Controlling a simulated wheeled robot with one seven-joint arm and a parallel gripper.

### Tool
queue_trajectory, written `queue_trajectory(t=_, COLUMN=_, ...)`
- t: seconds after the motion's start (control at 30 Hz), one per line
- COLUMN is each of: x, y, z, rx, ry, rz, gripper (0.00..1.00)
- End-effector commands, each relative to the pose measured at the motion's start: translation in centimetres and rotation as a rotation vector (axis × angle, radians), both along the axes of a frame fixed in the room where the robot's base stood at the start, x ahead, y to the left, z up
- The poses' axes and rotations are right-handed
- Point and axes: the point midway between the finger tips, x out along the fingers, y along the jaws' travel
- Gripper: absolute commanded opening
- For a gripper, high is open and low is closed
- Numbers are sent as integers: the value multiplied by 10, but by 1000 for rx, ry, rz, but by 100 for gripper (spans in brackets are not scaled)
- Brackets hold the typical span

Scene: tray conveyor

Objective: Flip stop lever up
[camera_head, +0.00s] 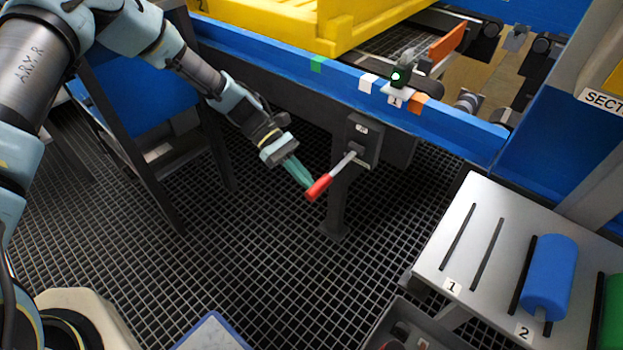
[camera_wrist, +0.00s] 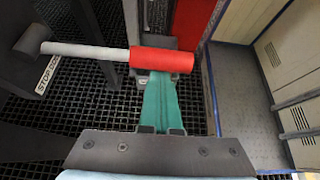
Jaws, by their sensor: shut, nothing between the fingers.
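The stop lever has a grey metal rod and a red handle (camera_head: 319,187). It comes out of a dark box (camera_head: 362,140) on the post below the blue conveyor rail. In the head view the lever slants down and toward the left. My gripper (camera_head: 306,184) has teal fingers, shut and empty, with the tips right at the red handle. In the wrist view the red handle (camera_wrist: 161,60) lies across the tips of the fingers (camera_wrist: 160,85). Whether they touch it, I cannot tell. A label reading "STOP" (camera_wrist: 47,74), partly cut off, sits beside the lever's pivot.
The blue conveyor rail (camera_head: 260,52) runs above, with a yellow tray (camera_head: 300,22) on the conveyor. A grey slotted table (camera_head: 500,235) with a blue roller (camera_head: 549,275) stands at lower right. The black grid floor (camera_head: 250,260) below the lever is clear.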

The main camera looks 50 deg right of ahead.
Motion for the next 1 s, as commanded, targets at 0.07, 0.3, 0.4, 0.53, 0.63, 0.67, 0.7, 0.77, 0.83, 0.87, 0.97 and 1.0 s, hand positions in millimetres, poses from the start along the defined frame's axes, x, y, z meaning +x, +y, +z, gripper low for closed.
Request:
queue_trajectory(t=0.07, x=-3, y=0, z=18, rx=70, ry=2, rz=-7, gripper=0)
queue_trajectory(t=0.3, x=-3, y=-2, z=48, rx=292, ry=3, rz=-5, gripper=0)
queue_trajectory(t=0.4, x=-3, y=-4, z=58, rx=373, ry=3, rz=-5, gripper=0)
queue_trajectory(t=0.53, x=-3, y=-8, z=71, rx=468, ry=5, rz=-4, gripper=0)
queue_trajectory(t=0.63, x=-2, y=-11, z=78, rx=526, ry=5, rz=-2, gripper=0)
queue_trajectory(t=0.67, x=-2, y=-12, z=81, rx=528, ry=6, rz=-3, gripper=0)
queue_trajectory(t=0.7, x=-2, y=-13, z=83, rx=526, ry=6, rz=-2, gripper=0)
queue_trajectory(t=0.77, x=-2, y=-14, z=86, rx=525, ry=6, rz=-1, gripper=0)
queue_trajectory(t=0.83, x=-1, y=-16, z=88, rx=525, ry=6, rz=-1, gripper=0)
queue_trajectory(t=0.87, x=-1, y=-16, z=89, rx=524, ry=5, rz=0, gripper=0)
queue_trajectory(t=0.97, x=-1, y=-17, z=91, rx=524, ry=5, rz=0, gripper=0)
queue_trajectory(t=1.0, x=-1, y=-18, z=91, rx=524, ry=5, rz=0, gripper=0)
